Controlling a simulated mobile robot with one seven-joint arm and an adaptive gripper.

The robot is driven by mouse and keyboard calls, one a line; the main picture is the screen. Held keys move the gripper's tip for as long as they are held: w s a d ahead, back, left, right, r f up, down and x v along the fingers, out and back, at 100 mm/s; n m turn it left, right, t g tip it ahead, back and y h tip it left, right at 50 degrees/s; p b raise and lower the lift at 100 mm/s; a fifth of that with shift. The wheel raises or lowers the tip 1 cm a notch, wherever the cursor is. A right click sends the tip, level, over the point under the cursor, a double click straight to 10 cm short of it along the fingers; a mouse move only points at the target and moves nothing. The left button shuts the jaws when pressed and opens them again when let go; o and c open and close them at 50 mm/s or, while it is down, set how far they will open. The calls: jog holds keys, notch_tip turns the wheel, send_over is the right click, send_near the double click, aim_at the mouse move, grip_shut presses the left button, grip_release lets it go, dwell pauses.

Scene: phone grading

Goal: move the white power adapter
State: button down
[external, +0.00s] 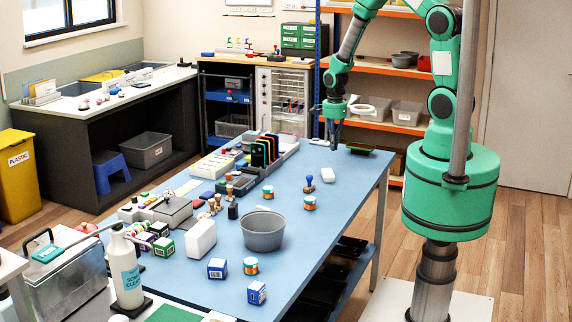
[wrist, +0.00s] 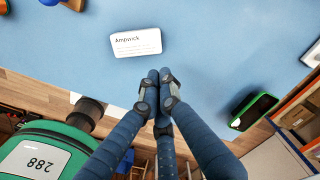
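A small white rounded block (external: 328,175), which looks like the power adapter, lies flat on the blue table near its right edge. In the wrist view the white block (wrist: 136,43) shows grey print reading "Amppick" on top. My gripper (external: 334,146) is above the table's far right part, beyond the block. In the wrist view my gripper's dark blue fingers (wrist: 159,82) are together at the tips, with nothing visible between them. The block lies ahead of the fingertips and apart from them.
A green-edged dark phone-like item (wrist: 253,111) lies right of the fingers. A blue-handled stamp (external: 309,185) and striped spools (external: 268,192) stand near the block. A grey bowl (external: 263,231) stands closer to the camera. Bare blue table (external: 345,192) surrounds the block.

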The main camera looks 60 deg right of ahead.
aim_at(331, 171)
jog(key=s+a+m+p, duration=0.1)
jog(key=s+m, duration=0.6)
jog(key=m, duration=0.1)
jog(key=shift+s+r+m, duration=0.15)
jog(key=shift+s+m, duration=0.1)
jog(key=shift+m, duration=0.05)
jog(key=shift+a, duration=0.1)
notch_tip(331, 171, down, 10)
jog(key=shift+b, duration=0.4)
jog(key=shift+w+a, duration=0.2)
jog(key=shift+w, duration=0.3)
jog(key=shift+w+a, duration=0.2)
jog(key=shift+w, duration=0.3)
jog(key=shift+w+a, duration=0.45)
jog(key=shift+w, duration=0.4)
jog(key=shift+w+a, duration=0.35)
jog(key=shift+w, duration=0.45)
jog(key=shift+w+a, duration=0.3)
jog(key=shift+w, duration=0.45)
